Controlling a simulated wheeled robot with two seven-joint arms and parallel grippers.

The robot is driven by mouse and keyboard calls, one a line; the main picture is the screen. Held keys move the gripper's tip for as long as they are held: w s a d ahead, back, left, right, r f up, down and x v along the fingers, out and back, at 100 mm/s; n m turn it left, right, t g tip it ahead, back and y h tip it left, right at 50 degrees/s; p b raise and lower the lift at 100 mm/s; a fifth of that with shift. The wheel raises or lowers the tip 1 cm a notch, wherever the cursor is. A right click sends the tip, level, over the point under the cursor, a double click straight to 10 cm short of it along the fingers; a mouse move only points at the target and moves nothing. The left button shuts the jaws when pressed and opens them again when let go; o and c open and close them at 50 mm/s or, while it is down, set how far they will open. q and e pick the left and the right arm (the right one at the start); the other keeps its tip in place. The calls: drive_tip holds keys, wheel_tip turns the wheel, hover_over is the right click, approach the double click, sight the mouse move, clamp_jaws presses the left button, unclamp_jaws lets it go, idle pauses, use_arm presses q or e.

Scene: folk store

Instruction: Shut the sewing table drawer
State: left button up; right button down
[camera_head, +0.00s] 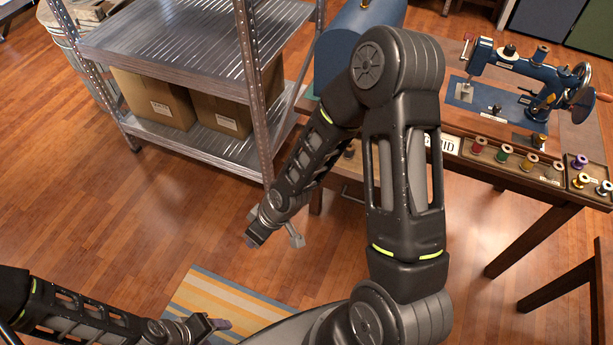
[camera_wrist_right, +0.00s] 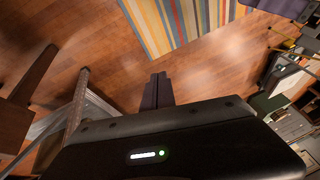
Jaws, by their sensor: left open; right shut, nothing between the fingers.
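The sewing table (camera_head: 462,135) stands at the right in the head view, with a blue sewing machine (camera_head: 530,85) on top. Under its left part, a light wooden drawer (camera_head: 347,188) shows pulled out; a spool is visible near it, and my right arm hides much of it. My right gripper (camera_head: 275,238) is low, left of and in front of the drawer, apart from it. In the right wrist view its fingers (camera_wrist_right: 157,88) are together and empty. My left gripper (camera_head: 217,324) is open and empty at the bottom left, above the striped rug, far from the drawer.
A metal shelf (camera_head: 190,65) with cardboard boxes (camera_head: 155,98) stands left of the table. Thread spools sit in trays (camera_head: 505,158) along the table's front edge. A striped rug (camera_head: 215,292) lies on the floor, also in the right wrist view (camera_wrist_right: 180,20). The floor between is clear.

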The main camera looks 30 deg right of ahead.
drive_tip(key=w+d+r+n+h+b, duration=0.1)
drive_tip(key=w+d+r+n+h, duration=0.1)
drive_tip(key=d+r+n, duration=0.4)
drive_tip(key=w+d+r+n+g+h+b, duration=0.1)
drive_tip(key=d+r+n+h, duration=0.3)
drive_tip(key=d+n, duration=0.9)
wheel_tip(320, 180, up, 2)
drive_tip(key=shift+w+d+r+n+b, duration=0.1)
drive_tip(key=shift+w+d+n+b, duration=0.35)
drive_tip(key=shift+w, duration=0.35)
drive_tip(key=shift+f, duration=0.2)
drive_tip(key=w+d+f, duration=0.3)
drive_tip(key=d+f, duration=0.2)
drive_tip(key=f, duration=0.4)
drive_tip(key=shift+w+f, duration=0.25)
drive_tip(key=shift+w, duration=0.1)
